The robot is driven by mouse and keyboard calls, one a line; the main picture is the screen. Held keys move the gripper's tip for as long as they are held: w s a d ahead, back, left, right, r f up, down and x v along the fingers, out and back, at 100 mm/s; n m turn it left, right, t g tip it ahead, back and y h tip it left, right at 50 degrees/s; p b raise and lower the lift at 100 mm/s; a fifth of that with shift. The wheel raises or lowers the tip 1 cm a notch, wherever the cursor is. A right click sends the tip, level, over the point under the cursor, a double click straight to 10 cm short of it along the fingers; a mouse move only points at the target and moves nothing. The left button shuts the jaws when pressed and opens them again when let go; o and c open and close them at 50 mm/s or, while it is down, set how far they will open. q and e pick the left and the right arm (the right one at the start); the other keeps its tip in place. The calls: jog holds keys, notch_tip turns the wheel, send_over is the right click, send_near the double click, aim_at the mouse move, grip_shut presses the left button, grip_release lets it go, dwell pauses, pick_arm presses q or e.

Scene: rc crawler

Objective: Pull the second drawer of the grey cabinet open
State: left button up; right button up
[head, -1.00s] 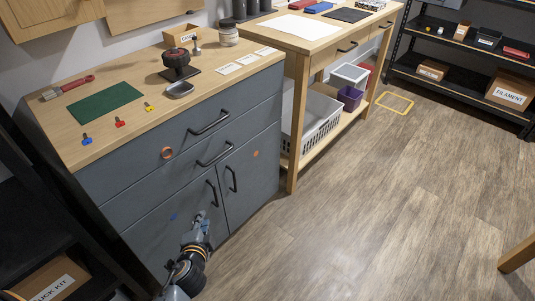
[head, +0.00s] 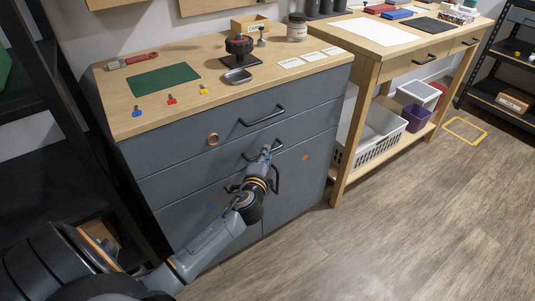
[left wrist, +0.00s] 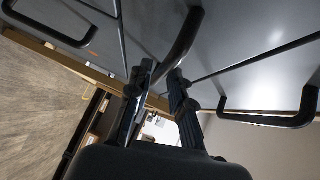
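The grey cabinet (head: 185,178) stands at centre left with a wooden top. Its second drawer (head: 200,181) sits under the top drawer and looks flush with the front. My left gripper (head: 267,153) reaches up from below to that drawer's black handle (head: 249,155), partly covering it. The top drawer handle (head: 262,116) is free, and so is the right door handle (head: 277,174). My right gripper is not in view.
A green mat (head: 164,79), a small grey dish (head: 237,76) and a red-topped device (head: 240,47) lie on the cabinet top. A wooden workbench (head: 342,150) stands close on the right. The floor (head: 400,230) in front is clear.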

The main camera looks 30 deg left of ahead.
pick_arm(q)
jog(key=shift+x, duration=1.1)
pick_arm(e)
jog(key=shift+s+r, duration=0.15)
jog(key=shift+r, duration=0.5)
pick_arm(q)
grip_shut()
